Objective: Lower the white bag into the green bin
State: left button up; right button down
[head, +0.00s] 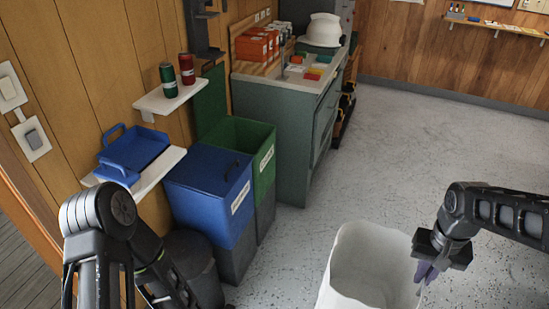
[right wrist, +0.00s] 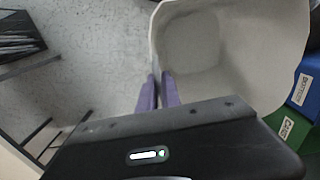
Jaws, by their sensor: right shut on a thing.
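The white bag (head: 352,262) hangs open-topped at the lower middle of the head view, over the floor in front of the bins. My right gripper (head: 424,272) is shut on the bag's right rim. In the right wrist view, its purple fingers (right wrist: 158,92) pinch the rim of the bag (right wrist: 235,45), whose inside looks empty. The green bin (head: 263,165) stands beyond and left of the bag, with an open top and a white label. It also shows at the right wrist view's edge (right wrist: 290,128). My left arm is at lower left; its fingertips are out of sight.
A blue bin (head: 208,205) stands directly in front of the green bin. A dark round bin (head: 190,255) is nearer. A wall shelf with a blue tray (head: 135,155) is at left. A grey-green cabinet (head: 290,135) stands behind the green bin. The floor at right is clear.

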dwell(0.4)
jog(key=w+a+f+n, duration=0.3)
jog(key=w+a+f, duration=0.5)
jog(key=a+f, duration=0.3)
notch_tip(320, 180, down, 3)
jog(key=shift+a+r+n, duration=0.2)
jog(key=shift+a+n, duration=0.2)
